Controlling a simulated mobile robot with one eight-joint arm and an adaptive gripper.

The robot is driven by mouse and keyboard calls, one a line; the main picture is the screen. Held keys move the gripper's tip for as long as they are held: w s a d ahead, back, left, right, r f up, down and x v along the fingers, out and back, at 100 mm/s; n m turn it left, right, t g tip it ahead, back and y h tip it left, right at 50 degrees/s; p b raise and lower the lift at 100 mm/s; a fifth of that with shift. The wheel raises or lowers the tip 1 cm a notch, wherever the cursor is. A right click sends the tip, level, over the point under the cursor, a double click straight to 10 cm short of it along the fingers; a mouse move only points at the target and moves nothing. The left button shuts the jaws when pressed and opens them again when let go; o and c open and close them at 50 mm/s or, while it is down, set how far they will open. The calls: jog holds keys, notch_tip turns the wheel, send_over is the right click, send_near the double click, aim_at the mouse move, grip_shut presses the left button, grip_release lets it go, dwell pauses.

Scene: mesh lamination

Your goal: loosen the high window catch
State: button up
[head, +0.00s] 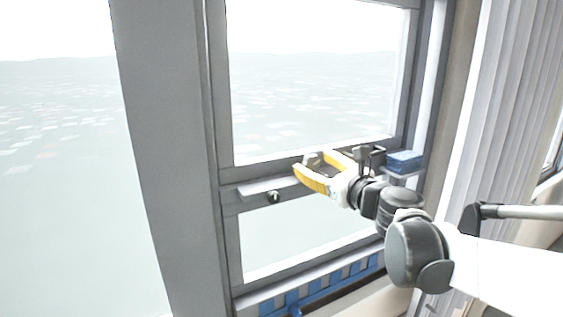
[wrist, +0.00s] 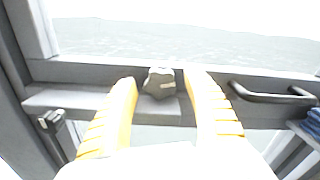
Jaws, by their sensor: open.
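My gripper (head: 311,160) is at the middle rail of the window, its two yellow fingers spread apart. In the wrist view my gripper (wrist: 161,77) has a grey faceted knob (wrist: 160,83), which looks like a window catch, between its fingertips. A gap shows on both sides of the knob. In the head view the fingers largely hide this knob. A second, smaller dark knob (head: 273,196) is lower left, just below the ledge; it also shows in the wrist view (wrist: 53,118). The frames do not show whether either catch is tight.
Folded blue cloth (head: 404,160) lies on a small shelf at the right. A pale curtain (head: 490,120) hangs further right. A narrow ledge (wrist: 75,99) runs along the rail.

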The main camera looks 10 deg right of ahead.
jog(key=v, duration=1)
jog(key=shift+s, duration=0.25)
jog(key=shift+c, duration=1.3)
jog(key=w+a+m, duration=0.1)
jog(key=w+m, duration=0.1)
jog(key=w, duration=0.2)
jog(key=w+a+m, duration=0.1)
jog(key=w+m, duration=0.1)
jog(key=w, duration=0.1)
jog(key=w+a+m, duration=0.1)
jog(key=w+m, duration=0.2)
jog(key=w, duration=0.1)
jog(key=shift+w+a, duration=0.2)
jog(key=shift+w, duration=0.15)
